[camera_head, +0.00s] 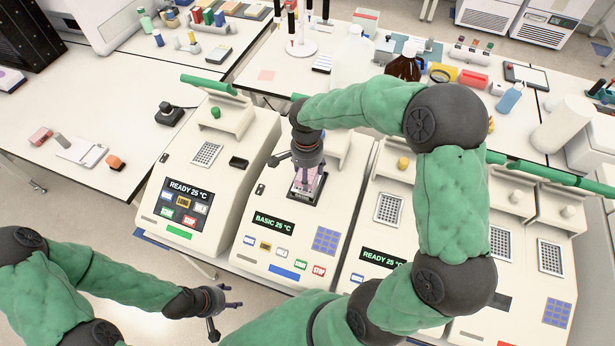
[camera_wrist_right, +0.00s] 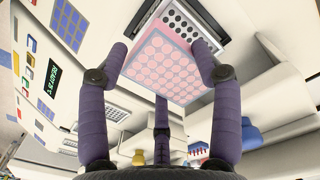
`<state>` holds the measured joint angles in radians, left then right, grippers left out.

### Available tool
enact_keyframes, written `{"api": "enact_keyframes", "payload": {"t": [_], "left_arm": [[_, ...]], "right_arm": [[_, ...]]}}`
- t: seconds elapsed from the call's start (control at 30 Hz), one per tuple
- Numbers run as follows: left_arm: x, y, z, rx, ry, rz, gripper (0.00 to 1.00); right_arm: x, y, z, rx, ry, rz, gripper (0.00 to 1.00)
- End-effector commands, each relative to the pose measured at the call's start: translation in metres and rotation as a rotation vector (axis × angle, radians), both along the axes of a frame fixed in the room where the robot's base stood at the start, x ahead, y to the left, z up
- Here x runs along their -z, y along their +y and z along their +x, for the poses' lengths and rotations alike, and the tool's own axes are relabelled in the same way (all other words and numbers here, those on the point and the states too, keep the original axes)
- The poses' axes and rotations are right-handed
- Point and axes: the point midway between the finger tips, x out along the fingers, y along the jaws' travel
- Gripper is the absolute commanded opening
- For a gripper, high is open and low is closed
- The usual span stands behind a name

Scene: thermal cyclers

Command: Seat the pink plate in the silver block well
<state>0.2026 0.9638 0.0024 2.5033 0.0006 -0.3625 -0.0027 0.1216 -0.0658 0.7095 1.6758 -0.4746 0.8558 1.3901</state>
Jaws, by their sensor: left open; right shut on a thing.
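The pink plate (camera_wrist_right: 160,65) is a flat pink plate with rows of round wells. In the right wrist view it sits between the fingers of my right gripper (camera_wrist_right: 163,52), which is shut on it. In the head view my right gripper (camera_head: 307,160) is over the middle cycler, with the pink plate (camera_head: 307,178) under it. The silver block well (camera_wrist_right: 192,22) shows dark holes beyond the plate's edge, so the plate covers it only partly. Whether they touch cannot be told. My left gripper (camera_head: 215,300) is open and empty at lower left, off the cyclers.
The middle cycler (camera_head: 262,255) reads BASIC 25 °C. A cycler reading READY 25 °C (camera_head: 165,215) stands left of it, and others stand to the right. Green-handled lids are raised behind. Bottles and racks crowd the back bench (camera_head: 265,75). My right arm hides part of the right side.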

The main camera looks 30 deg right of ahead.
Motion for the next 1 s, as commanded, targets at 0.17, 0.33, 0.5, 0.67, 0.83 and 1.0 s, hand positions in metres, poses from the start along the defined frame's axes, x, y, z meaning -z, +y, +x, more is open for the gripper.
{"api": "enact_keyframes", "payload": {"t": [0.17, 0.33, 0.5, 0.67, 0.83, 1.0], "left_arm": [[0.000, 0.000, 0.000, 0.000, 0.000, 0.000, 0.57], [0.000, 0.000, 0.000, 0.000, 0.000, 0.000, 0.57], [-0.002, 0.000, 0.000, 0.000, 0.000, 0.000, 0.57], [-0.002, 0.000, 0.000, 0.000, 0.000, 0.000, 0.57], [0.000, 0.000, 0.000, 0.000, 0.000, 0.000, 0.57], [0.002, 0.000, 0.000, 0.000, 0.000, 0.000, 0.57]], "right_arm": [[0.012, -0.005, 0.009, 0.000, 0.000, 0.000, 0.22], [0.022, -0.008, 0.013, 0.000, 0.003, 0.001, 0.22], [0.045, -0.008, 0.013, 0.000, 0.003, 0.001, 0.22], [0.048, -0.008, 0.013, 0.000, -0.001, 0.000, 0.22], [0.049, -0.008, 0.013, 0.000, -0.001, 0.000, 0.22], [0.051, -0.008, 0.013, 0.000, -0.001, 0.000, 0.82]]}}
